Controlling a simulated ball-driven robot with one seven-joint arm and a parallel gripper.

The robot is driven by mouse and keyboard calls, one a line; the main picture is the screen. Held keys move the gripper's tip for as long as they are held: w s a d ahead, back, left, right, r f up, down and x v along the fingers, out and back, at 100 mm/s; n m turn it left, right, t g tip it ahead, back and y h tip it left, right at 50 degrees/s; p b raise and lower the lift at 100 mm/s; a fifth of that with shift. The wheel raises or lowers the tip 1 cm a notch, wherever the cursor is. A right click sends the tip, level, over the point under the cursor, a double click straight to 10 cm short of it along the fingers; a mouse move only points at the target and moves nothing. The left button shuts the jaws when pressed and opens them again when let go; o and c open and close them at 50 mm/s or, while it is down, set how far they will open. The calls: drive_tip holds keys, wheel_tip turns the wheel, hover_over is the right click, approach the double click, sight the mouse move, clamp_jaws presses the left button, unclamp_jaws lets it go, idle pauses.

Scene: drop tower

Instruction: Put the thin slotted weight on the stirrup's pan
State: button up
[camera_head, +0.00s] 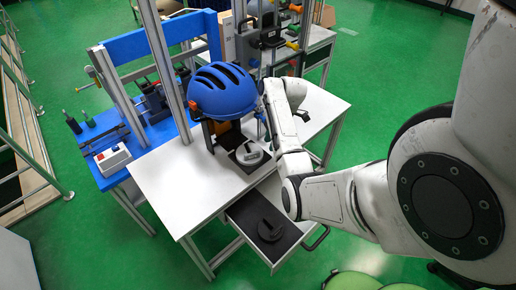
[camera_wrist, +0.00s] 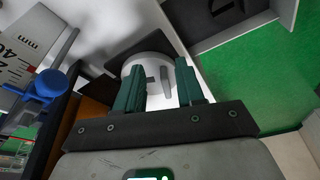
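A round pale disc (camera_head: 250,154) with an upright fin lies on a dark square mat (camera_head: 236,140) on the white table. It also shows in the wrist view (camera_wrist: 142,68), with a dark slot in its top. I cannot tell if it is the thin slotted weight. A dark slotted weight (camera_head: 270,230) lies in the open drawer (camera_head: 238,214). My gripper (camera_wrist: 163,76) is open, its green fingers apart on either side of the fin; contact cannot be told. In the head view my gripper is not clearly visible. I cannot make out the stirrup's pan for certain.
A blue helmet (camera_head: 222,90) hangs at the tower's posts (camera_head: 166,70), close left of my arm. In the wrist view a ruler (camera_wrist: 20,52) with a blue clamp (camera_wrist: 45,88) stands at the left. The table's left front (camera_head: 180,185) is clear.

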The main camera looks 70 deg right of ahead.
drive_tip(key=s+d+b, duration=0.1)
drive_tip(key=s+d, duration=0.2)
drive_tip(key=s, duration=0.1)
drive_tip(key=w+a+f+m+g+h, duration=0.1)
drive_tip(key=w+a+f+m, duration=0.15)
drive_tip(key=a, duration=0.85)
drive_tip(key=w+a+f+m, duration=0.15)
drive_tip(key=w+a, duration=0.25)
drive_tip(key=a, duration=0.7)
drive_tip(key=s+a+r+m, duration=0.1)
drive_tip(key=s+a+m, duration=0.1)
drive_tip(key=a, duration=0.6)
drive_tip(key=s+a+r+m+h, duration=0.1)
drive_tip(key=s+a, duration=0.3)
drive_tip(key=a, duration=0.5)
drive_tip(key=shift+s+a+r+m, duration=0.25)
drive_tip(key=shift+r+m, duration=0.1)
drive_tip(key=shift+m, duration=0.05)
